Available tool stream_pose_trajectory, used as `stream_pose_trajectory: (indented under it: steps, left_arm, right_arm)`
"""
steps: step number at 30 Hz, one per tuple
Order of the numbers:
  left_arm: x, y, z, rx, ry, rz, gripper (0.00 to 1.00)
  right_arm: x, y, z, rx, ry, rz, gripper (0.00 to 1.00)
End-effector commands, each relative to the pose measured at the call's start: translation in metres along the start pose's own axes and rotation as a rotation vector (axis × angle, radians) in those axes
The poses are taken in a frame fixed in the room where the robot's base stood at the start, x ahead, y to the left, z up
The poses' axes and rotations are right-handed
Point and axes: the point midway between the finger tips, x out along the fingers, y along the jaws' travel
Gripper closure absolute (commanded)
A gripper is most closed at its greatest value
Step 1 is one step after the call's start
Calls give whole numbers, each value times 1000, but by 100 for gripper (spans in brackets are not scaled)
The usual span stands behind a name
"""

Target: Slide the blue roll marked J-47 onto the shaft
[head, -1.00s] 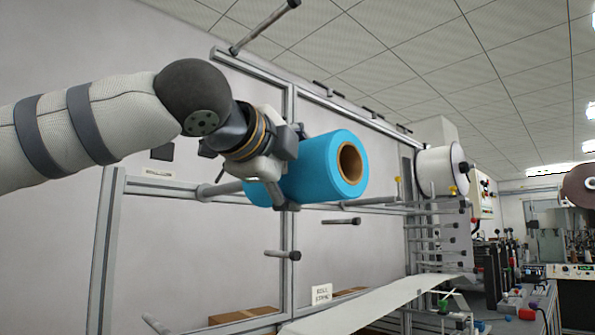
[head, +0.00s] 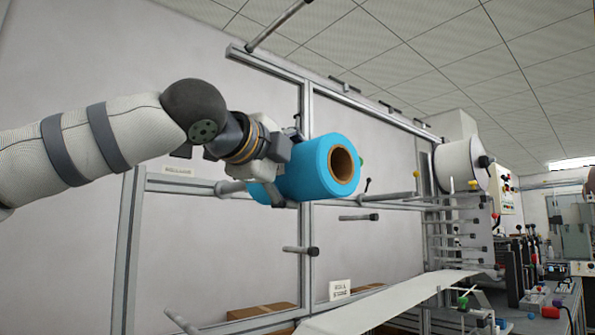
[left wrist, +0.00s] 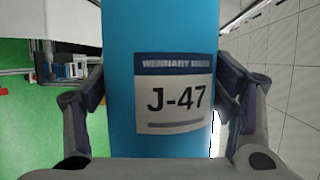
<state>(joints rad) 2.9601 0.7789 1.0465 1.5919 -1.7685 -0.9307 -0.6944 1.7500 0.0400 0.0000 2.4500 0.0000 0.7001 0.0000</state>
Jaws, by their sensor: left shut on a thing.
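The blue roll (head: 308,165) has an open brown cardboard core at its right end in the head view. Its label, reading J-47, faces me in the left wrist view (left wrist: 175,98). My left gripper (head: 282,172) is shut around the roll, with fingers on both sides of it, and holds it in front of the frame. Several grey shafts stick out from the frame, among them a lower one (head: 298,250), a top one (head: 275,28) and one near the roll's left end (head: 232,187). Which shaft is meant cannot be told. My right gripper is out of view.
The aluminium frame (head: 128,255) stands behind the roll. A white roll (head: 460,165) sits on the machine at right. A pale web (head: 400,298) runs below, with a small sign (head: 340,289) and cardboard boxes (head: 262,311) near it. The roll's open end faces clear space.

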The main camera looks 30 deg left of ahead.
Motion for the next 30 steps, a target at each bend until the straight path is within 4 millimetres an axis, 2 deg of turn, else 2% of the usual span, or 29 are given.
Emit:
stream_pose_trajectory:
  steps: [9,30]
  left_arm:
    - [0,-1,2,-1,0,-3,62]
    - [17,-2,43,-2,0,-4,62]
  right_arm:
    - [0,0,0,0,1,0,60]
    - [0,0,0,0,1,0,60]
